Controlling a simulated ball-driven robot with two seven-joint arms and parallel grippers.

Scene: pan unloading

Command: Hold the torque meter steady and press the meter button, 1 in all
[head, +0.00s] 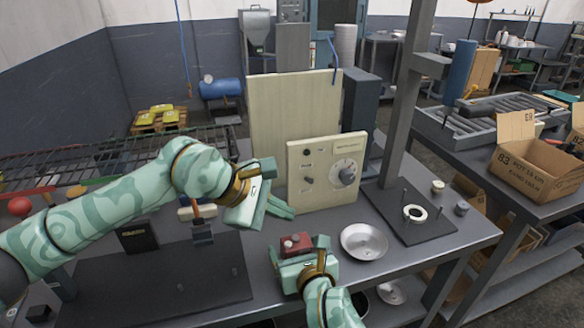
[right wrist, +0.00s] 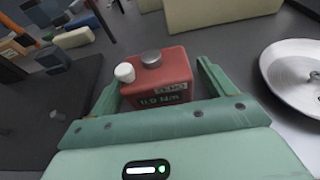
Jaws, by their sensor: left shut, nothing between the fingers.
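The torque meter is a small red box (right wrist: 160,78) with a dark readout on its front face. A white button (right wrist: 124,72) and a grey round knob (right wrist: 151,57) stand on its top. It also shows in the head view (head: 296,243), on the bench. My right gripper (right wrist: 160,85) has one finger on each side of the meter. Whether both fingers touch it is not clear; a narrow gap seems to show at the right finger. My left gripper (head: 286,208) is shut and empty, above and a little left of the meter, apart from it.
A metal dish (head: 364,241) lies close to the right of the meter. A cream panel with a dial (head: 326,172) stands behind. A dark plate with pegs and a white ring (head: 413,213) is at the right. A dark mat (head: 150,283) lies at the left.

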